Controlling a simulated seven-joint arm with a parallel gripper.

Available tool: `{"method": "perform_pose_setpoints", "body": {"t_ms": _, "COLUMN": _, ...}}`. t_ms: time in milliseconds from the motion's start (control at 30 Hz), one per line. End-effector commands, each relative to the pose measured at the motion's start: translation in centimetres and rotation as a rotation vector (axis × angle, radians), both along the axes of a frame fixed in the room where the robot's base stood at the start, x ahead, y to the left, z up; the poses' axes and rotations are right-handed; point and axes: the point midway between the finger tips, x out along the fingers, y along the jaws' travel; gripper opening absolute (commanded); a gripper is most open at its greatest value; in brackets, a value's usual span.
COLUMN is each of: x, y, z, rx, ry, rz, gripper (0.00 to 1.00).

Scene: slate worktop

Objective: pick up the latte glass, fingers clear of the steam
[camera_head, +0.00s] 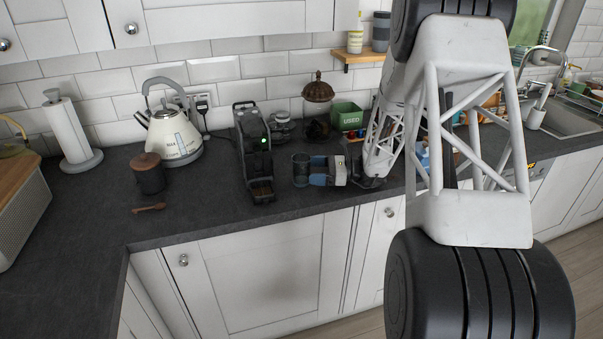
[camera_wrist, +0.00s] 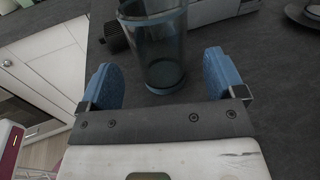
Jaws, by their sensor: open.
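The latte glass (camera_head: 300,168) is a clear, dark-tinted upright tumbler on the slate worktop, just right of the coffee machine. In the wrist view the glass (camera_wrist: 153,45) stands between and slightly beyond my two blue finger pads, its near base close to the palm side. My gripper (camera_head: 322,173) is low over the worktop, reaching in from the right, and is open. In the wrist view my gripper (camera_wrist: 162,76) shows a gap between each pad and the glass. The glass looks empty, and I see no steam.
The black coffee machine (camera_head: 253,150) with a green light stands left of the glass. A kettle (camera_head: 172,136), dark canister (camera_head: 149,174) and wooden spoon (camera_head: 149,208) are farther left. The worktop's front edge is close.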

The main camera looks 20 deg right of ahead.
Motion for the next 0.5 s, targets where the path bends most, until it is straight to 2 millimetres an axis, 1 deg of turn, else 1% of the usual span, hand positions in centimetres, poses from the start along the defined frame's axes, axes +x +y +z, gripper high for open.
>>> {"method": "perform_pose_setpoints", "body": {"t_ms": 167, "x": 0.0, "y": 0.1, "z": 0.0, "rx": 0.000, "ry": 0.000, "rz": 0.000, "gripper": 0.89}}
{"method": "perform_pose_setpoints", "body": {"t_ms": 267, "x": 0.2, "y": 0.5, "z": 0.0, "rx": 0.000, "ry": 0.000, "rz": 0.001, "gripper": 0.89}}
{"method": "perform_pose_setpoints", "body": {"t_ms": 500, "x": 0.9, "y": 2.6, "z": 0.0, "rx": 0.000, "ry": 0.000, "rz": 0.001, "gripper": 0.89}}
